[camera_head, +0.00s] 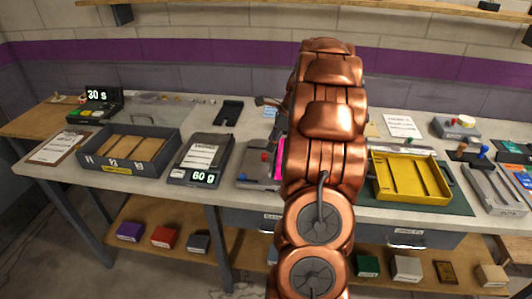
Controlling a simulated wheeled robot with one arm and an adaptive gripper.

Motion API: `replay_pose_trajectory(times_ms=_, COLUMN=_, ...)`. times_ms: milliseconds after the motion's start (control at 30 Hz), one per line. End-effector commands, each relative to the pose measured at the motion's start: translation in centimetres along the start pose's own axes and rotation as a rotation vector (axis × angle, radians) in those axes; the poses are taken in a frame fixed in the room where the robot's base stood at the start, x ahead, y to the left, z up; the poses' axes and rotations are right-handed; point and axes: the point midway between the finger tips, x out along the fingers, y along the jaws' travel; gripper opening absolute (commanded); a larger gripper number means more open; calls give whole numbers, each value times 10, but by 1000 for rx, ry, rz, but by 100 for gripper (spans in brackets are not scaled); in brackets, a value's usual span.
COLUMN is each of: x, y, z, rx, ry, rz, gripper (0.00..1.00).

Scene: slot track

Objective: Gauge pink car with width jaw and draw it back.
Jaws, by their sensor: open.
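A narrow pink strip (280,158) shows just left of my copper arm. It may be the pink car, but the arm covers most of it. It is at a grey device (255,178) with a red knob, whose right part is also hidden. My arm rises through the middle of the view and blocks the bench behind it. My gripper's fingers are hidden behind the arm. A small grey metal part (267,102) sticks out left of the arm, and I cannot tell what it belongs to. I cannot make out a width jaw.
On the bench, left of my arm, are a dark divided tray (130,168) and a box with a "60" display (200,160). A yellow tray (410,178) lies right of the arm on a green mat (462,200). Coloured blocks sit on the lower shelf (165,237).

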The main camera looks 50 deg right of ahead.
Motion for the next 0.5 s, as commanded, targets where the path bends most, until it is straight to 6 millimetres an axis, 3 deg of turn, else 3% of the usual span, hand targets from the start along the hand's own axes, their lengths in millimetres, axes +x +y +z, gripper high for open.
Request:
replay_pose_trajectory(times_ms=300, x=46, y=3, z=0, rx=0, ry=0, rz=10, gripper=49)
replay_pose_trajectory(times_ms=500, x=59, y=1, z=0, rx=-1, ry=0, rz=3, gripper=49)
